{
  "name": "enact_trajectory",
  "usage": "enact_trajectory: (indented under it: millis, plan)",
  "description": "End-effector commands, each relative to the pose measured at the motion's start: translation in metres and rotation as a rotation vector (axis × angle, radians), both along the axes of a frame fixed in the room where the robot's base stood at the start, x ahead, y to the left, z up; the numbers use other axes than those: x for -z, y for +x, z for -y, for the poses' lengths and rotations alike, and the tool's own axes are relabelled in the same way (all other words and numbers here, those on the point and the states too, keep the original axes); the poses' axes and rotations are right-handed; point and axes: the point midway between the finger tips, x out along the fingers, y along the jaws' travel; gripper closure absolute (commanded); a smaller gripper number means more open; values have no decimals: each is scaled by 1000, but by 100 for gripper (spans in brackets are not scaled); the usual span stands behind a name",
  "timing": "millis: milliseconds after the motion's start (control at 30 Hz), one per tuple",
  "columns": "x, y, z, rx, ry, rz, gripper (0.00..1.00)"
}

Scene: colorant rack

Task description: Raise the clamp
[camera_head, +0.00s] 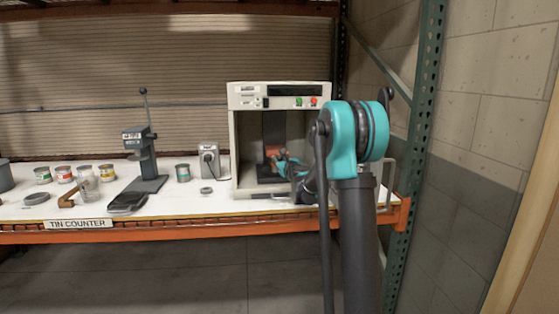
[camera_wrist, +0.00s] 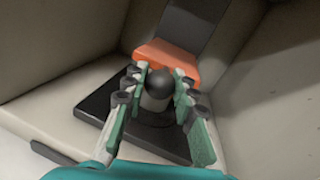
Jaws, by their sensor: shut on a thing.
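The clamp's orange block (camera_wrist: 168,62) sits on a dark upright column (camera_wrist: 192,22) inside an open-fronted white machine (camera_head: 236,150). The orange block also shows small in the head view (camera_head: 271,151). A dark ball knob (camera_wrist: 158,81) with a pale body under it stands in front of the orange block, above a black base plate (camera_wrist: 92,112). My gripper (camera_wrist: 159,77) reaches into the machine, its two green-and-grey fingers on either side of the knob and shut on it. The exact finger contact is hard to see. In the head view my gripper (camera_head: 281,160) is partly hidden by my arm.
The machine's pale inner walls (camera_wrist: 50,60) stand close on both sides. Its panel has green and red buttons (camera_head: 305,101). Left on the counter are a lever press (camera_head: 140,155), a grey box (camera_head: 209,160) and several tins (camera_head: 64,174). A green rack post (camera_head: 422,110) stands right.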

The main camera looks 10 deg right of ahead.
Motion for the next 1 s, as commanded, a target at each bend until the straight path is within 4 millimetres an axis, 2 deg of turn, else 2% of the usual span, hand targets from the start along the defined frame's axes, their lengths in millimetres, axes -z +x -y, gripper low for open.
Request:
enact_trajectory:
  millis: [333,700,800,1000]
  plan:
    - [-5,0,0,0,0,0,100]
    - [-68,1,0,0,1,0,100]
    - [-75,0,0,0,1,0,100]
    - [-77,0,0,0,1,0,100]
